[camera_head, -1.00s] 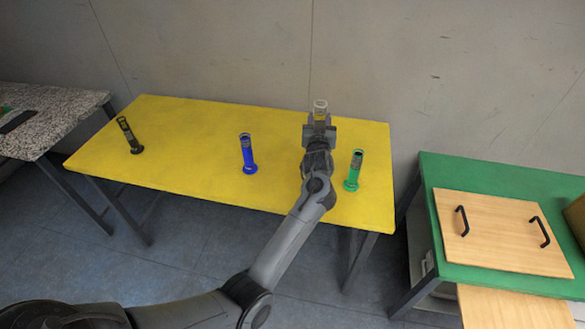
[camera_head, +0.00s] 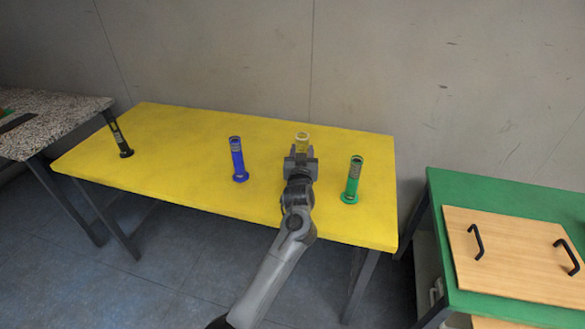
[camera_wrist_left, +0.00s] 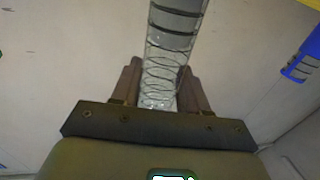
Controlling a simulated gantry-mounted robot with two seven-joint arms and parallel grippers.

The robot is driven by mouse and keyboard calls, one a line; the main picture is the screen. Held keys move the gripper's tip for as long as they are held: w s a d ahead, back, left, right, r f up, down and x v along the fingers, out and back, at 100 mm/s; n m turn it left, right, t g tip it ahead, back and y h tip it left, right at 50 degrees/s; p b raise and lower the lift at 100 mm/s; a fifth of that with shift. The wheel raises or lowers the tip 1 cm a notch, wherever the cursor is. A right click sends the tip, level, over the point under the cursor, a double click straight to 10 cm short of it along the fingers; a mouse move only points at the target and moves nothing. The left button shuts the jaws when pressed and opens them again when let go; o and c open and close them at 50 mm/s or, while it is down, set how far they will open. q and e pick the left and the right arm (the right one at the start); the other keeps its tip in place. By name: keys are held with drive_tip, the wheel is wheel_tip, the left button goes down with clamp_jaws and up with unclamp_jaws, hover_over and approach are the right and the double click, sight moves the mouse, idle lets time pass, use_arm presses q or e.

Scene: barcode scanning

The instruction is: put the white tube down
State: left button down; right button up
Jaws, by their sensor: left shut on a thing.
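The white tube (camera_head: 302,139) is clear with a pale look, and its upper end shows above my left gripper (camera_head: 301,157) in the head view. In the left wrist view the see-through tube (camera_wrist_left: 174,38) has dark ring lines and sits between the two brown fingers of my left gripper (camera_wrist_left: 161,92). The gripper is shut on it. The gripper is over the yellow table (camera_head: 190,130), between the blue and green tubes. My gripper hides the tube's lower part in the head view, so I cannot tell whether it touches the table. My right gripper is out of view.
A blue tube (camera_head: 237,160) stands left of my gripper and a green tube (camera_head: 352,180) stands to the right. A black tube (camera_head: 120,140) stands at the table's left end. A green table (camera_head: 500,193) with a wooden handled board (camera_head: 515,255) is at right.

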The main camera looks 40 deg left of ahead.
use_arm(q)
drive_tip(key=a+f+b, duration=0.2)
drive_tip(key=a+f, duration=0.2)
drive_tip(key=f, duration=0.2)
drive_tip(key=shift+w+f, duration=0.15)
drive_tip(key=shift+w, duration=0.05)
idle(0.4)
drive_tip(key=shift+f, duration=0.15)
drive_tip(key=c, duration=0.6)
unclamp_jaws()
drive_tip(key=shift+o, duration=0.2)
